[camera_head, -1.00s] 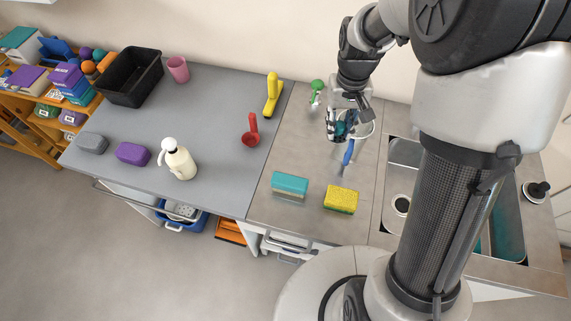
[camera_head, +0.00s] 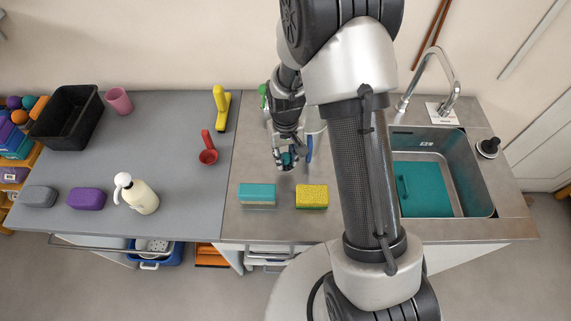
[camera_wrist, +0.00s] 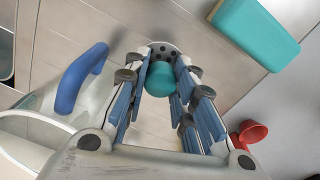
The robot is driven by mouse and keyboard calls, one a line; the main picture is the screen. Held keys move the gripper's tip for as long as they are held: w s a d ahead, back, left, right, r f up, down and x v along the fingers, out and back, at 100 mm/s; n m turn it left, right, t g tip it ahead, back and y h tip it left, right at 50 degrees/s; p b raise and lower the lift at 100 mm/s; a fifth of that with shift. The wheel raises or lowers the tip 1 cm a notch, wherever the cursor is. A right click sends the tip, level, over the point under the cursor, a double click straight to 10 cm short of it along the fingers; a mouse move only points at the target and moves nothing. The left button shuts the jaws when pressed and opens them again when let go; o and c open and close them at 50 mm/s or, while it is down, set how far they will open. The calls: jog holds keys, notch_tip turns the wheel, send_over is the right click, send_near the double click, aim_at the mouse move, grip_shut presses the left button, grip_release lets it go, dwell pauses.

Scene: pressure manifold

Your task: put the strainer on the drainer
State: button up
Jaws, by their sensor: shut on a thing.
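My gripper (camera_head: 288,163) is over the steel counter, beyond the two sponges. It is shut on a teal rounded part (camera_wrist: 161,78), which also shows between the fingers in the head view (camera_head: 287,158). A grey end with dark holes (camera_wrist: 163,48) lies just past the teal part; I take this held thing to be the strainer. Most of it is hidden by my fingers. I cannot tell for sure which thing is the drainer; a teal flat piece (camera_head: 419,191) lies in the sink basin at the right.
A pale jug with a blue handle (camera_wrist: 80,78) stands close beside my gripper. A teal sponge (camera_head: 257,194) and a yellow sponge (camera_head: 311,196) lie near the counter's front edge. A red scoop (camera_head: 208,150) is left. The faucet (camera_head: 445,85) rises behind the sink.

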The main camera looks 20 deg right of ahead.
aim_at(286, 165)
jog(key=shift+f+b, duration=0.3)
jog(key=shift+f, duration=1.75)
jog(key=shift+f, duration=0.15)
jog(key=o, duration=1)
jog(key=shift+o, duration=0.2)
